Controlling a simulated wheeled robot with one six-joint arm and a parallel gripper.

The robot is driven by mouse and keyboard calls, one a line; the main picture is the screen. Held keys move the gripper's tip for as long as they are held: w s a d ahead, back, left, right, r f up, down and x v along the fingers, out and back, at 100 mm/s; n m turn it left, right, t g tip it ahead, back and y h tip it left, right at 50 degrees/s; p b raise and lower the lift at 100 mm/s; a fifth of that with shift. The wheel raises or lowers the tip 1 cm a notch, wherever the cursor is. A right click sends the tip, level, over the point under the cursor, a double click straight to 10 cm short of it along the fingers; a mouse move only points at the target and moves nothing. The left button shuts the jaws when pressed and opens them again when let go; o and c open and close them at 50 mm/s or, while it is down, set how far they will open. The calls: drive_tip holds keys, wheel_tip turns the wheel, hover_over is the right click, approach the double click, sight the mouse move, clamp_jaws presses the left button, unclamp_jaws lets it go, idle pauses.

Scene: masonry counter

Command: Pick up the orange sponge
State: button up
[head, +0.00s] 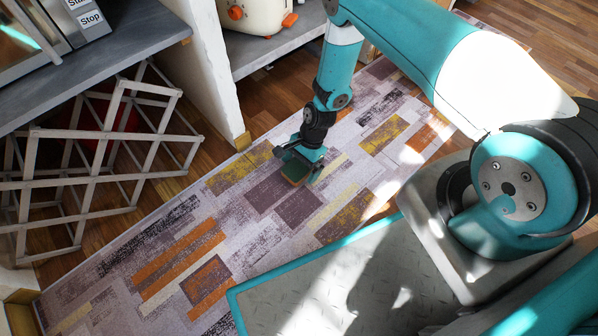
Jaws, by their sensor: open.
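A small sponge (295,171) with a dark green top and a thin orange-brown edge lies on the patterned rug, as far as I can tell. My gripper (297,165) points down right over it, low above the rug. Its jaws are open, with a teal finger on each side of the sponge. The gripper body hides part of the sponge, and I cannot tell whether the fingers touch it.
The patterned rug (160,240) runs along the floor. A wooden lattice rack (85,170) stands under the grey counter at left. A masonry wall (215,75) and a grey shelf (275,55) with a cream appliance (255,15) stand behind. The rug around the gripper is clear.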

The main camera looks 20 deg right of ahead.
drive_tip(key=shift+f, duration=0.1)
idle(0.5)
drive_tip(key=c, duration=1)
